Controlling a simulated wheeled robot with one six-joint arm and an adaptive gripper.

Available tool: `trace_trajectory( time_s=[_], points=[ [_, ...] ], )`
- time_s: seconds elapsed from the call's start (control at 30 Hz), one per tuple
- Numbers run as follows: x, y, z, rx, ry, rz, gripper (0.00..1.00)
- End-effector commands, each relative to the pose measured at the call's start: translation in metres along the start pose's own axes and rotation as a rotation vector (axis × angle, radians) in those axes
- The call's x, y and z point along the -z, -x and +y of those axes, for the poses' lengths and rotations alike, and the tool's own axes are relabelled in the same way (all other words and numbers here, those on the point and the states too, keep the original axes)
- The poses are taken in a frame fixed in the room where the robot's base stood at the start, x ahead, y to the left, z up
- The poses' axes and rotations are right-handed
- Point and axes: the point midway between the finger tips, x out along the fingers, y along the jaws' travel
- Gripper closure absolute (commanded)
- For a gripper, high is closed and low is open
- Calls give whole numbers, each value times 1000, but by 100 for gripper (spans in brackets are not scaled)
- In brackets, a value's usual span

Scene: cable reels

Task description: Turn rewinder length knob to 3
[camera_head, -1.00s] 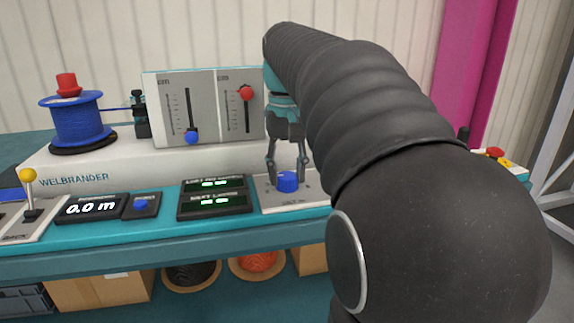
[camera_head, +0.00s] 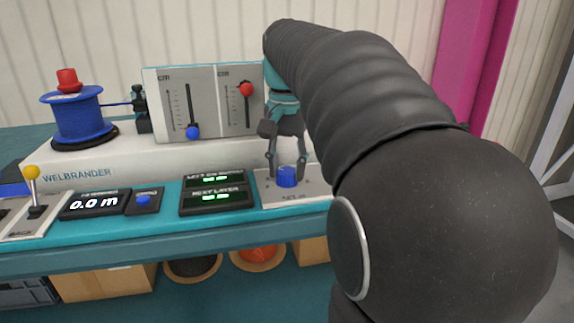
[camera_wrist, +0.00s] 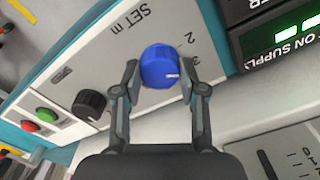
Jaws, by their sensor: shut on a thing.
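The blue length knob (camera_head: 287,177) sits on a light panel at the right of the rewinder's front. In the wrist view the knob (camera_wrist: 160,66) has a white pointer mark on its right side, near the printed 3. The "SET m" label and a printed 2 show beside it. My gripper (camera_head: 287,166) points down over the knob. In the wrist view my gripper (camera_wrist: 160,84) has one finger on each side of the knob and is shut on it. Part of the panel is hidden by my arm in the head view.
A black knob (camera_wrist: 89,104), a green button (camera_wrist: 46,115) and a red button (camera_wrist: 30,126) lie beside the blue knob. Left of the panel are lit green displays (camera_head: 215,196). The slider panel (camera_head: 208,104) stands behind. A blue cable reel (camera_head: 78,117) is at far left.

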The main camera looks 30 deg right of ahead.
Motion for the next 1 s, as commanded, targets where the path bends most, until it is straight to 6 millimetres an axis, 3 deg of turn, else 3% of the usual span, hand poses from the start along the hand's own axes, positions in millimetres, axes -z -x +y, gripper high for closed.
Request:
trace_trajectory(
  time_s=[0.27,0.3,0.4,0.77,1.0],
  points=[
    [0,-1,0,-1,-1,0,94],
    [0,-1,0,-1,0,0,56],
    [0,-1,0,-1,0,0,33],
    [0,2,0,0,0,1,33],
    [1,34,0,1,0,4,33]
  ],
)
